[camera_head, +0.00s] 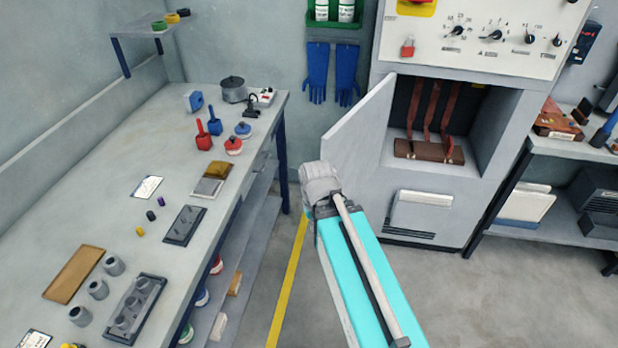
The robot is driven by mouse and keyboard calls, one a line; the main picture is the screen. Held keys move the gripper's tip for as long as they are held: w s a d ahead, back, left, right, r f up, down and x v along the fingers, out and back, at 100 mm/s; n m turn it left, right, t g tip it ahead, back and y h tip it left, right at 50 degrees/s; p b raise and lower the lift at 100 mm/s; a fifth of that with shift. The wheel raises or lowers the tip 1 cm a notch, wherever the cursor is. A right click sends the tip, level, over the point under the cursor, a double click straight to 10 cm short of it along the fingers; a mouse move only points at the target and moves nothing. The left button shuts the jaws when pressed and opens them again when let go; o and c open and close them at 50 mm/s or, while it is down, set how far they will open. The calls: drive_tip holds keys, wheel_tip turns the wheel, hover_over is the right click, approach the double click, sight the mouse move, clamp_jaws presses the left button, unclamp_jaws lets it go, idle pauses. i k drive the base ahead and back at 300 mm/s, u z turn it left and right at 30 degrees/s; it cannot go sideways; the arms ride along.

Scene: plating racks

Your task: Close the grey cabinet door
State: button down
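The grey cabinet (430,205) stands at the back right, with its front opening uncovered. Its grey door (358,128) stands open, swung out to the left from the left side of the opening. Inside the opening are copper-brown upright bars on a brown block (428,150). My arm, with a cyan link, reaches up from the bottom, and its grey end joint lies below and left of the door in the picture. I cannot tell whether it touches the door. No gripper fingers show.
A long workbench (105,140) with several tools and parts fills the left. Blue gloves (332,75) hang on the wall behind the door. A shelf unit (560,148) stands right of the cabinet. The floor (470,300) in front is clear, with a yellow line (288,285).

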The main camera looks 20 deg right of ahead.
sight(353, 145)
drive_tip(key=z, duration=0.05)
drive_tip(key=k, duration=1.35)
drive_tip(key=z, duration=0.7)
drive_tip(key=i, duration=1)
drive_tip(key=u, duration=0.05)
